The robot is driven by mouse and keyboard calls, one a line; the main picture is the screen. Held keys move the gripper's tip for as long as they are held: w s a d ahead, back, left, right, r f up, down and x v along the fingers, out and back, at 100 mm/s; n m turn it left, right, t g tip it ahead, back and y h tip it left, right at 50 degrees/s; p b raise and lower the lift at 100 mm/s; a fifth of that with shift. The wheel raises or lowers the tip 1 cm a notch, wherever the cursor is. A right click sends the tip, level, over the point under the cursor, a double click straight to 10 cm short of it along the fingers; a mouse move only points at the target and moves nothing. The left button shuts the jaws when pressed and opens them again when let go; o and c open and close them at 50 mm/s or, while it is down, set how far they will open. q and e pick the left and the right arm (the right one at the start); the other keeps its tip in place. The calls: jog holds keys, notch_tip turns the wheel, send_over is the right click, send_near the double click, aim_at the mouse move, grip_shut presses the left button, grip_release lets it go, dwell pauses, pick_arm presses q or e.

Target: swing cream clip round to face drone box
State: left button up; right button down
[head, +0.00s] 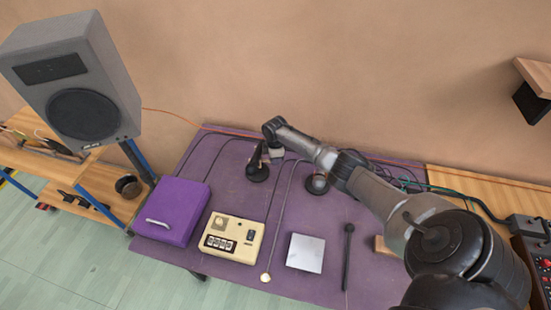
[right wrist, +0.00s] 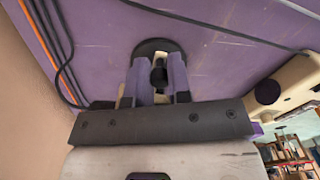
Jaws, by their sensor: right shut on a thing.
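A small dark stand with a round black base (head: 257,173) is on the purple cloth near the back. My right gripper (head: 264,154) reaches it from the right and is shut on its upper part, which I take for the cream clip; the fingers hide most of it. In the right wrist view the two fingers (right wrist: 160,82) close around a dark upright piece, with the round black base (right wrist: 157,47) beyond. Which way the clip faces is hard to tell. A cream box with buttons (head: 232,238), seemingly the drone box, sits nearer the front. My left gripper is out of view.
A purple box (head: 172,211) is left of the cream box. A silver plate (head: 305,253) and a black stick (head: 348,256) lie to the right. A second round-based item (head: 317,184) is under my arm. Cables (head: 405,175) run along the back, and a speaker (head: 75,85) stands left.

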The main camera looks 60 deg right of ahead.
jog(key=c, duration=1.1)
grip_release()
jog(key=shift+o, duration=0.2)
jog(key=shift+r, duration=0.3)
notch_tip(320, 180, up, 13)
jog(key=p, duration=0.1)
jog(key=shift+p, duration=0.3)
jog(key=shift+r, duration=0.1)
